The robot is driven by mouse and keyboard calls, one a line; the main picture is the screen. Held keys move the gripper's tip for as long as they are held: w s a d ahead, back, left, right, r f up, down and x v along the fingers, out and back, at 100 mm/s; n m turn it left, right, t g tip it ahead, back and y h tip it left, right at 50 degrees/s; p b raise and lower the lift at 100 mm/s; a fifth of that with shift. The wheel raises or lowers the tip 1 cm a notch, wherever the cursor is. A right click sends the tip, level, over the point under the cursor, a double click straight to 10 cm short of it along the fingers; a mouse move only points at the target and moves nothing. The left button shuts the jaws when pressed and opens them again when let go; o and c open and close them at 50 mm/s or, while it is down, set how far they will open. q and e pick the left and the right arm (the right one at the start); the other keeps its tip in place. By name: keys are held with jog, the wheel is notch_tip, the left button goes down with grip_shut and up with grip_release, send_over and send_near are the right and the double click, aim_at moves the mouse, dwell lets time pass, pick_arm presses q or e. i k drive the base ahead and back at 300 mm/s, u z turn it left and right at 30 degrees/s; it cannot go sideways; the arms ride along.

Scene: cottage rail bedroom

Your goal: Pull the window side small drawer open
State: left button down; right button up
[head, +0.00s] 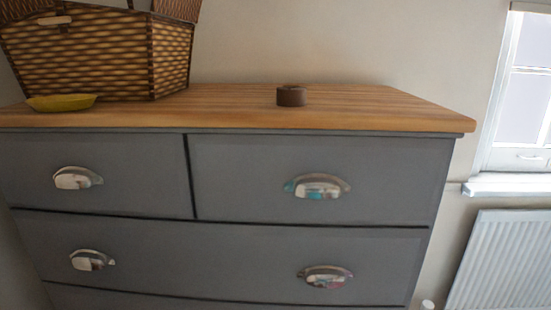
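A grey chest of drawers with a wooden top (380,112) fills most of the head view. The window side small drawer (240,175) is the top right one, nearer the window, and it looks shut, flush with the front. Its metal cup handle (317,186) sits near the middle of its front. The other small drawer (130,160) is to its left and also looks shut, with its own cup handle (77,178). Neither of my grippers shows in the head view.
On the chest top are a wicker basket (100,55), a yellow dish (61,102) and a small brown round object (291,96). A wide drawer (200,255) lies below. A window (520,95) and a white radiator (500,260) are at the right.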

aim_at(263, 178)
jog(key=z, duration=1.15)
jog(key=k, duration=0.95)
jog(key=u, duration=1.4)
jog(key=i, duration=0.5)
